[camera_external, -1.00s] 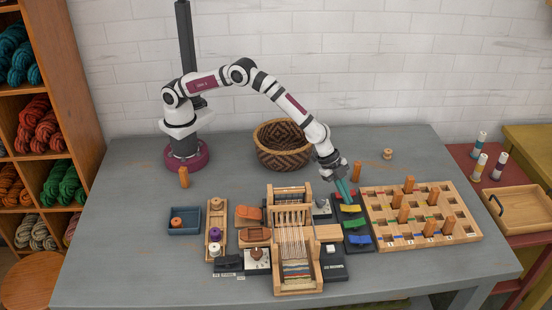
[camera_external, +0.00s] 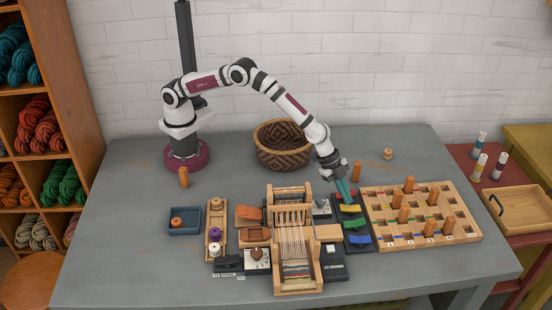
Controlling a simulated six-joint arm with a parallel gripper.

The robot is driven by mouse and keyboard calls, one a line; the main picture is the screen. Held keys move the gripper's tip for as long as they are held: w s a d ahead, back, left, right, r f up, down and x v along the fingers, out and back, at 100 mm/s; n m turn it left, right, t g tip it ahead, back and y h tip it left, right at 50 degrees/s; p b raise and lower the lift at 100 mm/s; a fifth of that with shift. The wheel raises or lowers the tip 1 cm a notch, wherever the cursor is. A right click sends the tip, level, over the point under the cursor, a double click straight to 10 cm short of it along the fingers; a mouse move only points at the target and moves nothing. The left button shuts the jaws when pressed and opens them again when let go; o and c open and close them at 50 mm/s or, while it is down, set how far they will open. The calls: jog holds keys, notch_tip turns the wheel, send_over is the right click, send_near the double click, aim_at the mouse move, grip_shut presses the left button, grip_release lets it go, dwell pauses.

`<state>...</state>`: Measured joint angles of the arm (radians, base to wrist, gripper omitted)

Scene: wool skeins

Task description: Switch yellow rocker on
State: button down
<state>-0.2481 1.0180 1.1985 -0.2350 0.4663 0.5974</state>
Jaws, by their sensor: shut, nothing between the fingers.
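The yellow rocker (camera_external: 352,208) sits on a dark switch panel (camera_external: 365,247) right of the small loom. A green rocker (camera_external: 355,223) and a blue rocker (camera_external: 359,239) lie nearer on the same panel. A red rocker (camera_external: 347,197) shows partly at the panel's far end, beside the fingers. My gripper (camera_external: 345,199) has teal fingers, shut and empty, pointing down at the far side of the yellow rocker. I cannot tell whether the fingertips touch it. Which way the yellow rocker is tilted is too small to tell.
A wooden peg board (camera_external: 472,237) with several orange pegs stands close on the right. The wooden loom (camera_external: 292,245) stands close on the left. A woven basket (camera_external: 283,155) is behind. The front left of the table (camera_external: 130,270) is clear.

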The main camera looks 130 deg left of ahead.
aim_at(349, 207)
dwell(0.6)
jog(key=shift+s+d+f, duration=0.1)
jog(key=shift+f, duration=0.35)
jog(key=shift+s+d+f, duration=0.1)
jog(key=shift+f, duration=0.3)
dwell(0.6)
jog(key=shift+w+a+r, duration=0.1)
jog(key=shift+r, duration=0.35)
jog(key=shift+w+a+r, duration=0.1)
jog(key=shift+r, duration=0.4)
jog(key=shift+w+a+r, duration=0.15)
jog(key=shift+r, duration=0.6)
jog(key=shift+w+a+r, duration=0.2)
jog(key=shift+r, duration=0.5)
jog(key=shift+w+a+r, duration=0.15)
jog(key=shift+r, duration=0.7)
